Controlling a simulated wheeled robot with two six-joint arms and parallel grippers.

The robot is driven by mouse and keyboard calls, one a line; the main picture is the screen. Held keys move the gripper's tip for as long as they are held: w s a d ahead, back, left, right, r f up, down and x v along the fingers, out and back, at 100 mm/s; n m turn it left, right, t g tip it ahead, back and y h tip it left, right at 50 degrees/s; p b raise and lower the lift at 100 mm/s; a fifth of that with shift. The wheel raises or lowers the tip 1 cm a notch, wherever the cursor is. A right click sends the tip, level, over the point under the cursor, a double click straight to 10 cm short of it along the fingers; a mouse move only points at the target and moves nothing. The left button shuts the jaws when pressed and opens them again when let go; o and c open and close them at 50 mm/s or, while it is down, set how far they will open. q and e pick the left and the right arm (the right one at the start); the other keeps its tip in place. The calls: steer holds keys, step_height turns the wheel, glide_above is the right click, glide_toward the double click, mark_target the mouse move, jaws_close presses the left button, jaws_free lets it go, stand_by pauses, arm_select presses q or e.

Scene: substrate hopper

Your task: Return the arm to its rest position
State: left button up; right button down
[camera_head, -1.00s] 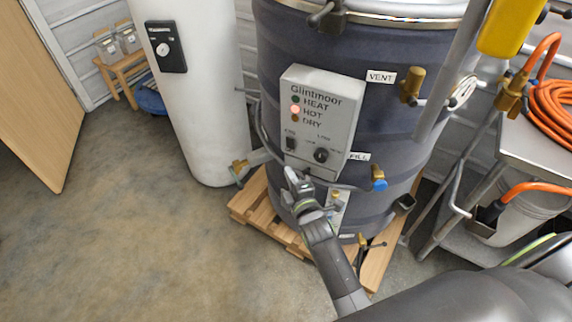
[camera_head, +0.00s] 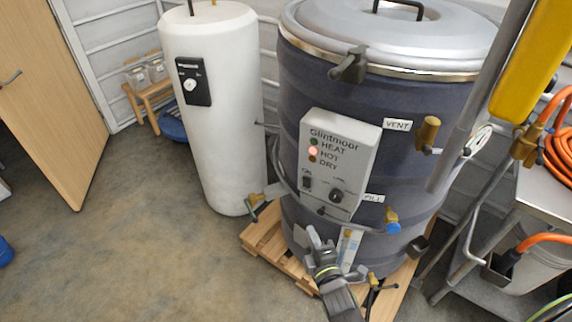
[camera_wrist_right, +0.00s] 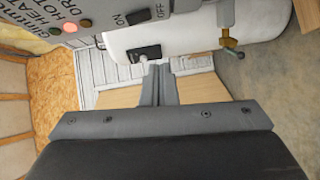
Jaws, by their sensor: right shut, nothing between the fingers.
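My right gripper (camera_head: 318,243) is in front of the lower part of the dark blue hopper (camera_head: 292,92), below its grey control box (camera_head: 345,141). Its fingers are shut and empty, and it stands apart from the box's knob and switch. In the right wrist view the closed fingers (camera_wrist_right: 158,72) show together at the centre, with the control box (camera_wrist_right: 110,25) tilted at the top left. The red HOT light (camera_head: 312,149) glows on the box. My left gripper is not in view.
The hopper stands on a wooden pallet (camera_head: 263,236). A white cylindrical tank (camera_head: 222,110) stands to its left. A metal cart (camera_head: 530,165) with orange hose is at the right. Open concrete floor (camera_head: 140,260) lies at the lower left, near a wooden door (camera_head: 55,100).

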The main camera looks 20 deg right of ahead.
steer(key=s+d+f+m+g, duration=0.2)
steer(key=s+f+m+g, duration=0.3)
steer(key=f, duration=0.7)
steer(key=s+d+f+m+g, duration=0.25)
steer(key=s+f, duration=0.55)
steer(key=f, duration=0.4)
steer(key=s+d+f+m+g, duration=0.2)
steer(key=s+f, duration=0.3)
steer(key=s, duration=0.4)
steer(key=s+d+f+m+g+b, duration=0.1)
steer(key=s+d+f+m+g, duration=0.1)
steer(key=s, duration=0.7)
steer(key=s+d+f+m+g, duration=0.2)
steer(key=s+f+m+g, duration=0.2)
steer(key=s, duration=0.6)
step_height(320, 180, down, 4)
steer(key=shift+d+r+m+h+b, duration=0.1)
steer(key=shift+d+m+h+b, duration=0.2)
steer(key=shift+m, duration=0.75)
steer(key=shift+a+g, duration=0.1)
steer(key=shift+g, duration=0.15)
